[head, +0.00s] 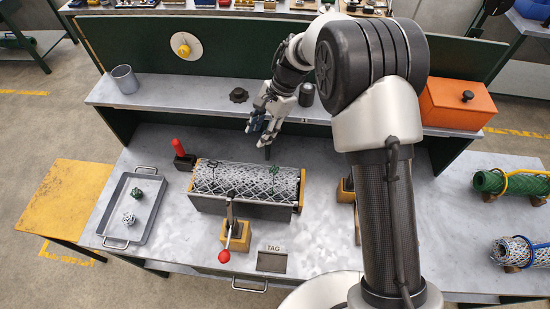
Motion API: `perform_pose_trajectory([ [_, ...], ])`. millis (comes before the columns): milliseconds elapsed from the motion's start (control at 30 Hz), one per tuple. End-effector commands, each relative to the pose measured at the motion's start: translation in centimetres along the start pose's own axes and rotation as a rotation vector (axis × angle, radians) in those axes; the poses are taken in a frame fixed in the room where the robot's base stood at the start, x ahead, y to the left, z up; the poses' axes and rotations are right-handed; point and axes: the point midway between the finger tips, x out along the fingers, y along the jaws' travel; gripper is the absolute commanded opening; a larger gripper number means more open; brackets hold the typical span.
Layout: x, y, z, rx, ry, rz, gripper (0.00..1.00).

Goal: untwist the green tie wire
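A roll of silver chain-link mesh (235,181) lies in a cradle at the middle of the bench. A small dark green twist, likely the green tie wire (274,170), sits on top of the roll, right of its middle. Another small dark twist (212,164) sits on the roll's left part; its colour is hard to tell. My gripper (260,132) is above and behind the roll, pointing down, apart from the green twist. Its fingers are small and partly overlapped by dark parts, so its opening is unclear.
A grey tray (109,213) at left holds a green knotted piece (136,193) and a white one (129,218). A red-knobbed clamp (225,256) stands before the roll, a red-handled tool (178,148) behind left. Green (510,184) and silver (520,251) rolls lie at right.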

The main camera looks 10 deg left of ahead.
Motion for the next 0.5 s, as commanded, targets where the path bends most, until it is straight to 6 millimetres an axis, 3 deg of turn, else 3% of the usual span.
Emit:
perform_pose_trajectory([
  [100, -1.7, -6.6, 0.6, 0.376, -0.036, -0.282, 0.38],
  [200, -4.7, -11.5, 0.3, 0.744, -0.125, -0.514, 0.38],
  [300, -8.5, -15.0, -0.9, 1.124, -0.263, -0.722, 0.38],
  [400, -12.4, -16.8, -2.9, 1.509, -0.444, -0.903, 0.38],
  [500, -15.9, -16.9, -5.3, 1.897, -0.669, -1.054, 0.38],
])
